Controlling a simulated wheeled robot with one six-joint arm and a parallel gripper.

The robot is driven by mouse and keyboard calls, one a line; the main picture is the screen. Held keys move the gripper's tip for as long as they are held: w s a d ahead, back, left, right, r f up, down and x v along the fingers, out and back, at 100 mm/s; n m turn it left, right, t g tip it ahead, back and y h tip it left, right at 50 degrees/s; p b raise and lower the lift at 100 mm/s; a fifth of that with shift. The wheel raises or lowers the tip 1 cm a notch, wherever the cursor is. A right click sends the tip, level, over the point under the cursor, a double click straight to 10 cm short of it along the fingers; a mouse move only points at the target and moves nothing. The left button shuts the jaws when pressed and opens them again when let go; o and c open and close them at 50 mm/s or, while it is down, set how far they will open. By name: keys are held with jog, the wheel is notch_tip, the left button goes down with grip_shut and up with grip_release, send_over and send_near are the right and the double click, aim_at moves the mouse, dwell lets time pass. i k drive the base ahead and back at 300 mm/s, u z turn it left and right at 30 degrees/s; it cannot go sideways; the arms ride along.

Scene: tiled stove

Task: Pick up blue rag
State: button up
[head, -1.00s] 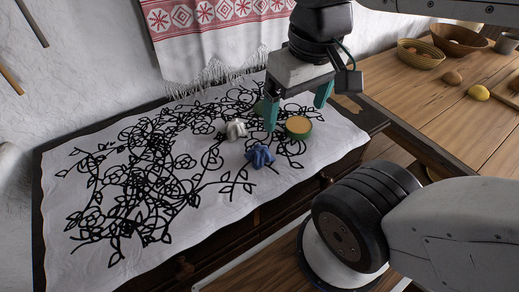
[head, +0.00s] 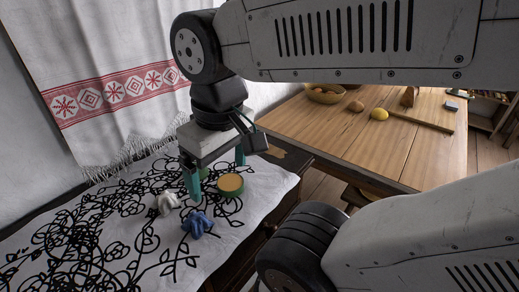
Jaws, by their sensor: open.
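The blue rag (head: 197,224) is a small crumpled bundle on the white cloth with a black floral pattern (head: 262,193). My gripper (head: 217,183) points down with its two teal fingers apart and nothing between them. It is above and behind the blue rag in the head view, and its left fingertip shows close to the rag's top. I cannot tell whether that fingertip touches the rag.
A crumpled whitish rag (head: 166,203) lies left of the blue rag. A round green tin with a tan top (head: 230,185) stands to its right, near the fingers. A red-patterned towel (head: 100,75) hangs behind.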

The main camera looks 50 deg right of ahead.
aim_at(197, 223)
jog(key=k, duration=1.15)
jog(key=z, duration=0.1)
jog(key=i, duration=0.7)
jog(key=z, duration=0.45)
